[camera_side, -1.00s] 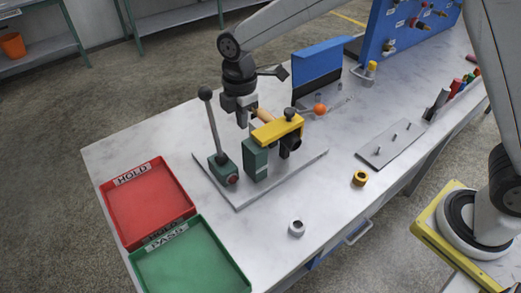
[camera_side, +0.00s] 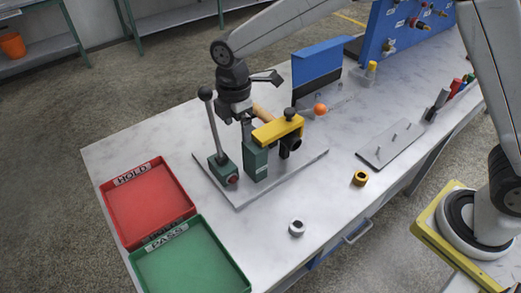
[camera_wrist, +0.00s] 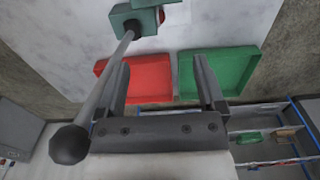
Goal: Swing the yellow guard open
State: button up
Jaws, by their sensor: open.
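The yellow guard (camera_side: 277,129) is a bar-like piece set over the fixture, with a dark knob (camera_side: 290,114) near its right end. It lies across the top of a green block (camera_side: 255,162) on the grey base plate (camera_side: 299,170). My gripper (camera_side: 241,121) is open just behind and left of the guard's left end, close to the upright lever (camera_side: 212,130); in the side view I cannot tell if they touch. In the wrist view my gripper (camera_wrist: 161,64) has its fingers apart with nothing between them. The guard does not show there.
The lever has a black ball top and a green foot (camera_side: 223,169); its rod (camera_wrist: 108,83) runs beside my left finger in the wrist view. A red HOLD tray (camera_side: 150,212) and green PASS tray (camera_side: 193,270) lie front left. An orange ball (camera_side: 320,109) is behind the guard.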

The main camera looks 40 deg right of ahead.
jog(key=shift+r, duration=0.1)
notch_tip(320, 180, up, 9)
dwell(1.2)
jog(key=s+d+f+m+t, duration=0.1)
jog(key=s+d+f+m, duration=0.4)
jog(key=s+d+m, duration=0.3)
jog(key=s+d+f+m+t, duration=0.1)
jog(key=s+d+f+m, duration=0.4)
jog(key=s+d+m, duration=0.4)
jog(key=d+m, duration=0.1)
jog(key=d, duration=0.2)
jog(key=shift+f+t, duration=0.25)
jog(key=shift+t, duration=0.05)
jog(key=shift+w, duration=0.15)
